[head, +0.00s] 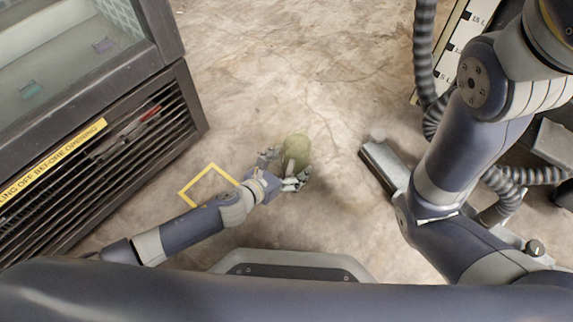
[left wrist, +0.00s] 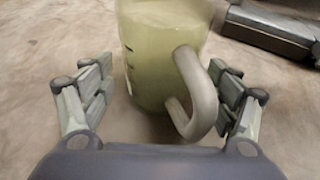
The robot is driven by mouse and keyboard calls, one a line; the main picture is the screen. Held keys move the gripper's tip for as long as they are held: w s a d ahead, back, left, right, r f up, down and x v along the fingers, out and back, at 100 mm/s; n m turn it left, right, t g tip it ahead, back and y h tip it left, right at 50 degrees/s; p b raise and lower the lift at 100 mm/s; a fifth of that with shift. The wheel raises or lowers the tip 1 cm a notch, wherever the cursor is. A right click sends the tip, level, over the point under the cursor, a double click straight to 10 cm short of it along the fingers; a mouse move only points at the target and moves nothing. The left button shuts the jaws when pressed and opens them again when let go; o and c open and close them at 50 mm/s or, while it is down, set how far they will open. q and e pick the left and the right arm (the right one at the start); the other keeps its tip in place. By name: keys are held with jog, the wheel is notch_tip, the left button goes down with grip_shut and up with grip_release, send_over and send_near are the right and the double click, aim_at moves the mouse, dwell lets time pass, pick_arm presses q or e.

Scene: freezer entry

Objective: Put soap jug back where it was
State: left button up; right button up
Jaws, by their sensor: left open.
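The soap jug (head: 297,148) is a pale green jug on the floor, right of a yellow square outline (head: 209,186). In the left wrist view the jug (left wrist: 150,55) stands upright with its grey handle (left wrist: 204,95) facing my gripper. My left gripper (head: 288,172) is open at the jug; its fingers (left wrist: 160,95) are on both sides of it, with gaps visible between fingers and jug. The yellow outline on the floor is empty. My right arm comes down at the right of the head view; its gripper cannot be made out.
A dark freezer cabinet (head: 118,135) with a slatted grille and yellow warning strip fills the left side. A grey metal object (head: 384,165) lies on the floor right of the jug. A measuring board (head: 455,45) stands at the upper right. The floor beyond the jug is clear.

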pick_arm(q)
jog(key=shift+s+a+r, duration=0.1)
jog(key=shift+r, duration=0.2)
jog(key=p+v, duration=0.5)
jog(key=v, duration=0.6)
jog(key=shift+s+a, duration=0.2)
jog(key=shift+s, duration=0.1)
jog(key=shift+r, duration=0.1)
